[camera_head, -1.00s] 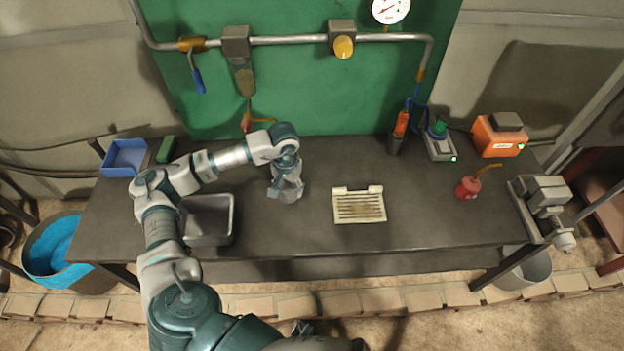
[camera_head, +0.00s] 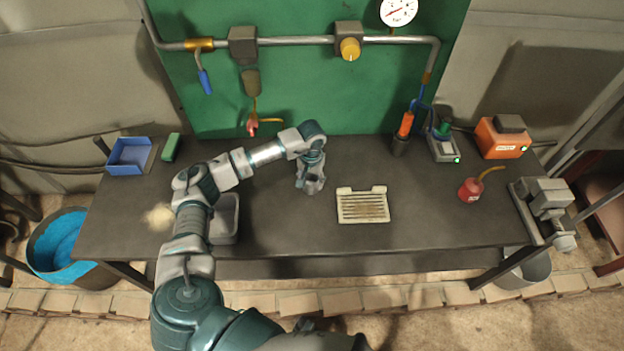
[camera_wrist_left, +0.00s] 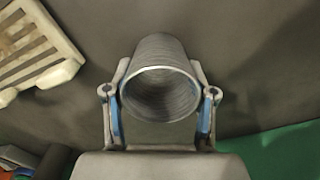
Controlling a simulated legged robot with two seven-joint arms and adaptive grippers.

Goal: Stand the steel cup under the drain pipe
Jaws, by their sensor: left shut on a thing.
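In the left wrist view the steel cup (camera_wrist_left: 160,88) is a ribbed grey cylinder with its round mouth towards the camera. My left gripper (camera_wrist_left: 160,105) is shut on it, one blue-padded finger on each side. In the head view my left gripper (camera_head: 312,187) is over the middle of the bench, left of the slotted plate. The cup is hard to make out there. The drain pipe (camera_head: 254,106) hangs below a bowl on the green panel, with a red tap and a thin brass branch. It is behind and left of the gripper. My right gripper is not in view.
The slotted cream plate (camera_head: 362,206) lies right of the gripper and also shows in the left wrist view (camera_wrist_left: 35,50). A grey metal tub (camera_head: 224,220) is partly behind my left arm. A red oil can (camera_head: 470,190) stands right. The bench between tub and plate is clear.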

